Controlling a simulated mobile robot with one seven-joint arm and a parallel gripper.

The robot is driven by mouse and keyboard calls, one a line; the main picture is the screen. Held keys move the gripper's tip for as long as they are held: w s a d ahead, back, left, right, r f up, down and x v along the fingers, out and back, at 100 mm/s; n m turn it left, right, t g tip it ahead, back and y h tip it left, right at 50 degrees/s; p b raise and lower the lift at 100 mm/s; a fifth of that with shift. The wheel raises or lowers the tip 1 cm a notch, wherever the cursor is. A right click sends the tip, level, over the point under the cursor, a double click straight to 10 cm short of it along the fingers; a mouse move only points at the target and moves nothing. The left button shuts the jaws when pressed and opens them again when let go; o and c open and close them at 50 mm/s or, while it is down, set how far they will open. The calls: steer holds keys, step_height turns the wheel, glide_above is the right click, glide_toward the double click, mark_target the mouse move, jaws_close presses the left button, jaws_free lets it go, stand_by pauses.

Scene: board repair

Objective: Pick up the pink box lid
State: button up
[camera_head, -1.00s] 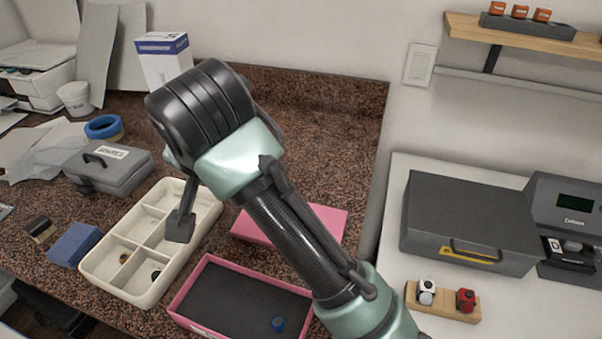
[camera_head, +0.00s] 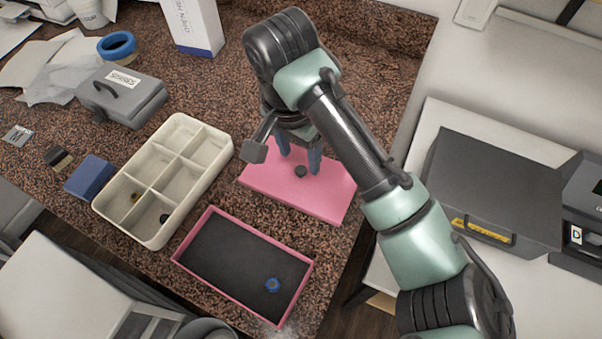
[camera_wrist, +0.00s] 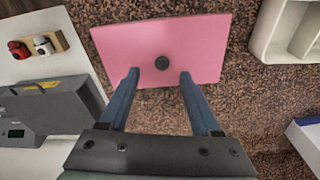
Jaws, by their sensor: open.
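The pink box lid (camera_head: 318,197) lies flat on the speckled brown counter, with a round dark knob (camera_head: 301,171) on its top. In the wrist view the lid (camera_wrist: 200,40) fills the upper middle, and its knob (camera_wrist: 162,63) shows just past the fingertips. My gripper (camera_head: 300,166) is open above the lid, its two blue fingers apart on either side of the knob's line. In the wrist view my gripper (camera_wrist: 158,74) holds nothing. I cannot tell whether the fingertips touch the lid. The pink box (camera_head: 213,253) stands open in front of the lid, with a small blue part (camera_head: 272,285) inside.
A cream compartment tray (camera_head: 143,238) is left of the lid. A grey case (camera_head: 140,102), a blue block (camera_head: 90,176) and blue tape (camera_head: 117,45) lie farther left. A white-and-blue carton (camera_head: 198,28) stands behind. A dark grey machine (camera_head: 490,185) is at right.

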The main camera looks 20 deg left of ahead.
mark_target(301, 170)
steer(key=shift+w+f, duration=0.2)
steer(key=shift+f, duration=1.15)
steer(key=shift+w+f, duration=0.2)
steer(key=shift+f, duration=1.1)
jaws_close()
